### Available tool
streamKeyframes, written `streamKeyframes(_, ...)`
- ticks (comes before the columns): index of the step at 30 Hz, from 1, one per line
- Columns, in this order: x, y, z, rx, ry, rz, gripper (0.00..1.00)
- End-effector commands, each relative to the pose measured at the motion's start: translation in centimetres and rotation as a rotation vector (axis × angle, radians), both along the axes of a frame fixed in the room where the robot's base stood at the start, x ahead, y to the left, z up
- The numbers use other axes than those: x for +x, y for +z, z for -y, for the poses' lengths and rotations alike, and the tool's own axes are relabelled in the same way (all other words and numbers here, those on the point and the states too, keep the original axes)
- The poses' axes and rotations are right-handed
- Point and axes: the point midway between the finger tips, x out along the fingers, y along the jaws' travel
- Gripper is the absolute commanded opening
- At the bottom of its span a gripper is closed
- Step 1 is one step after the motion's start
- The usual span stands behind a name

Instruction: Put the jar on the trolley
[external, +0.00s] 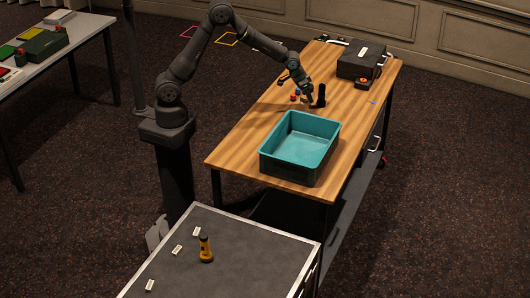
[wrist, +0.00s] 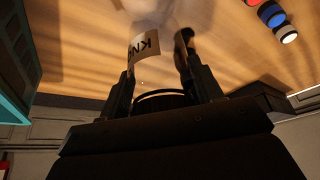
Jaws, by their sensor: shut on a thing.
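My gripper (external: 308,99) is low over the wooden table, beyond the teal bin. In the wrist view, my gripper (wrist: 160,75) is shut on a clear jar (wrist: 145,54) with a pale label, its dark letters upside down and partly cut off. The jar is between the two fingers. It is too small to make out in the external view, and I cannot tell whether it touches the table. A grey-topped unit (external: 240,268) with a metal rim and drawer handles, apparently the trolley, stands in the foreground.
The teal bin (external: 268,146) is empty on the wooden table (external: 235,140). A black case (external: 360,61) stands behind.

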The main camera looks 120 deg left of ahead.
Motion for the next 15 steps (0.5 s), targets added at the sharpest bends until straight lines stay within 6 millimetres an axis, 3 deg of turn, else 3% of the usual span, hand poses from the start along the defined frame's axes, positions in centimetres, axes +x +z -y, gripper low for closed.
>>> streamKeyframes(6, 0.0, -2.9, 0.0, -0.001, 0.0, -0.001, 0.33)
streamKeyframes(15, 0.0, -3.1, 0.0, -0.001, 0.0, 0.0, 0.33)
